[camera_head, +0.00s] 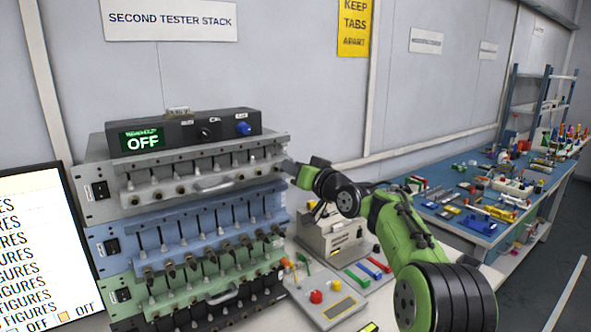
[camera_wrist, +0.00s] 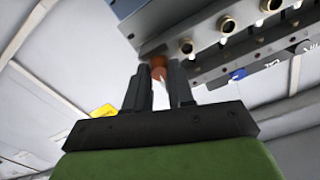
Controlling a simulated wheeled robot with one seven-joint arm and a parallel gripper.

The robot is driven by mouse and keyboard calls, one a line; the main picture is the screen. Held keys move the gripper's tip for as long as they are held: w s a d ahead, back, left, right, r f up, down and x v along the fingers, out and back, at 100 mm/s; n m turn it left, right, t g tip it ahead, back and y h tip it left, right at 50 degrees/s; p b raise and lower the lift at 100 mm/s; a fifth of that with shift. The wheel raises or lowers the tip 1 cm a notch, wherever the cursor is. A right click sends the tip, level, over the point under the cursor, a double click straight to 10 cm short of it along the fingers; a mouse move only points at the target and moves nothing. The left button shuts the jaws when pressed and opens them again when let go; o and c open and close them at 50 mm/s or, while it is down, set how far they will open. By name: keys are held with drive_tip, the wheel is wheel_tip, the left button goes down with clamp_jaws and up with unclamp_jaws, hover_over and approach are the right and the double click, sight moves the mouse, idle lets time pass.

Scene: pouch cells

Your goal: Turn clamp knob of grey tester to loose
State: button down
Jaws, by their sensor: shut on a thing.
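The grey tester (camera_head: 100,178) is the top rack unit of the stack in the head view, with a row of brass fittings and levers along its front. My gripper (camera_head: 289,167) is at its right end, and its fingertips are hard to make out there. In the wrist view my gripper (camera_wrist: 160,84) is shut on a copper-coloured round knob (camera_wrist: 157,62) at the end of a row of brass fittings (camera_wrist: 187,46). The fingers hide its sides, and I cannot read any marking of its turn position.
A black box (camera_head: 180,133) on the grey tester shows OFF and has a blue knob (camera_head: 243,128). Blue (camera_head: 118,231) and green (camera_head: 140,284) testers stand below. A beige device (camera_head: 335,236) stands below my arm. A cluttered blue bench (camera_head: 470,222) is at right.

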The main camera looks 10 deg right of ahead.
drive_tip(key=c, duration=1)
unclamp_jaws()
drive_tip(key=shift+o, duration=0.2)
drive_tip(key=b+v, duration=0.2)
drive_tip(key=v, duration=1.4)
drive_tip(key=shift+a, duration=0.1)
